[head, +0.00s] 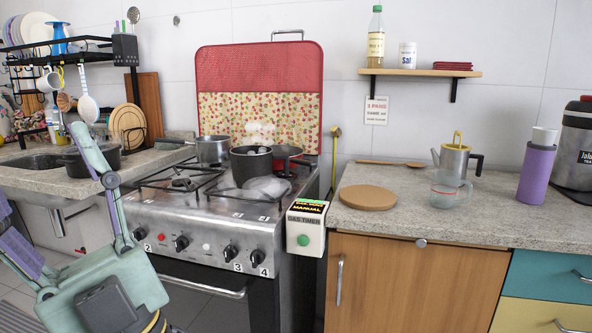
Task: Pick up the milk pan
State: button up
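A silver saucepan (213,149) sits on the back left of the stove, its handle pointing left; it looks most like the milk pan, but I cannot be sure. A dark pot (250,166) with pale steam above it stands in front of it to the right. A red pan (286,154) is partly hidden behind the dark pot. My gripper (42,190) is at the lower left, in front of the sink counter and away from the stove pans. Its fingers are spread, one partly cut off by the picture edge, with nothing seen between them.
A black pot (88,162) stands by the sink, behind my gripper. The stove (205,215) has raised black grates and a red-and-floral cover (260,75) upright behind. The right counter holds a round board (368,197), glass cup (449,192), moka pot (455,160) and purple bottle (536,173).

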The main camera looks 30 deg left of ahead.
aim_at(254, 171)
jog(key=i+u, duration=0.25)
jog(key=u, duration=0.25)
jog(key=i+l+u, duration=0.2)
jog(key=u, duration=0.25)
